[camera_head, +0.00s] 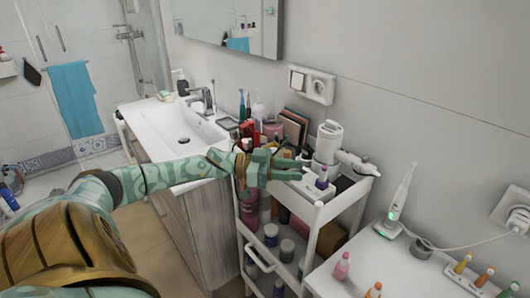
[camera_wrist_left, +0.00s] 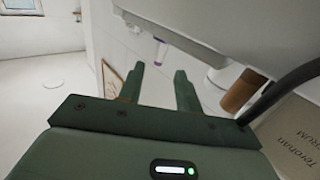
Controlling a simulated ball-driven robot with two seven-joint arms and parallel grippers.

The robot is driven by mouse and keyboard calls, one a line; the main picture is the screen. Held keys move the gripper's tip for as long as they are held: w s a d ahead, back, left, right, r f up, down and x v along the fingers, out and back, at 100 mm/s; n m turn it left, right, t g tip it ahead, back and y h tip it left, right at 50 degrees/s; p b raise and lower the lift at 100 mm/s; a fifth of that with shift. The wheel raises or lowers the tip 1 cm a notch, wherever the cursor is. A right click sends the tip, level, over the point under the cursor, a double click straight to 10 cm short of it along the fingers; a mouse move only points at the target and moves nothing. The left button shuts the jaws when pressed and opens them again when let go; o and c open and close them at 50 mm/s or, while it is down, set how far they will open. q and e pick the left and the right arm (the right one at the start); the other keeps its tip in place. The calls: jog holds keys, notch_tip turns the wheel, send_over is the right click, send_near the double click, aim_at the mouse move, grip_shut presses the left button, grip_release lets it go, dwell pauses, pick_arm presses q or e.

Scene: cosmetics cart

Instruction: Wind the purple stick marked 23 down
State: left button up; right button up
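A small purple stick (camera_head: 322,174) stands upright near the front of the cart's top, and its number is too small to read. In the left wrist view a small pale piece with a purple part (camera_wrist_left: 161,50) shows beyond the fingertips. It looks like the same stick, but I cannot be sure. My left gripper (camera_head: 301,170) reaches in from the left over the cart, with its fingertips just left of the stick and apart from it. The left wrist view shows the two green fingers (camera_wrist_left: 160,80) spread with nothing between them. My right gripper is not in view.
The white cart (camera_head: 318,214) holds bottles, jars and a white appliance (camera_head: 327,143) behind the stick. A white table (camera_head: 375,262) at the right carries a toothbrush (camera_head: 402,197) and small colored bottles. A sink (camera_head: 180,128) is at the left.

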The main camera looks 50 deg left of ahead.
pick_arm(q)
jog(key=v, duration=0.8)
jog(key=shift+p, duration=0.35)
jog(key=shift+o, duration=0.2)
jog(key=shift+a, duration=0.1)
